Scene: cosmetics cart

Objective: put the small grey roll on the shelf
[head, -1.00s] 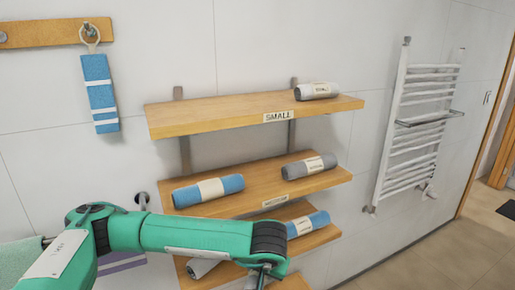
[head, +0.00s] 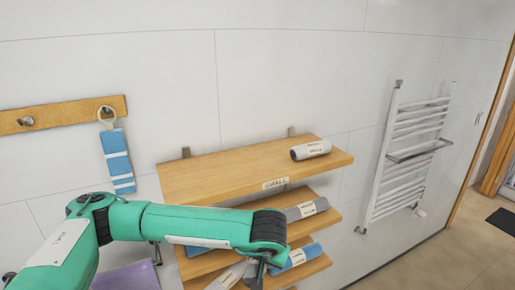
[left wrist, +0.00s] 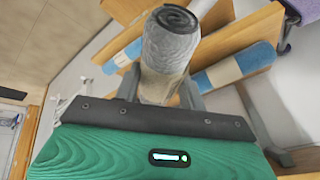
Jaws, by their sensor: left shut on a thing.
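My left gripper (left wrist: 160,92) is shut on a small grey roll (left wrist: 168,48) with a pale band, seen in the left wrist view with its coiled end showing. In the head view my left gripper (head: 257,272) hangs at the bottom edge, in front of the lower shelves and below the top board. The top shelf (head: 220,176) is wooden, bears a label reading SMALL, and has one grey roll (head: 311,150) at its right end. A grey roll part (head: 230,275) shows beside my gripper; whether it is the held one I cannot tell. My right gripper is out of view.
The top shelf's left and middle are bare. A middle shelf holds a grey roll (head: 307,210) and a partly hidden blue roll (head: 205,251); a blue roll (head: 297,257) lies lower. A towel rail (head: 412,150) is right, a hanging blue towel (head: 117,160) left.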

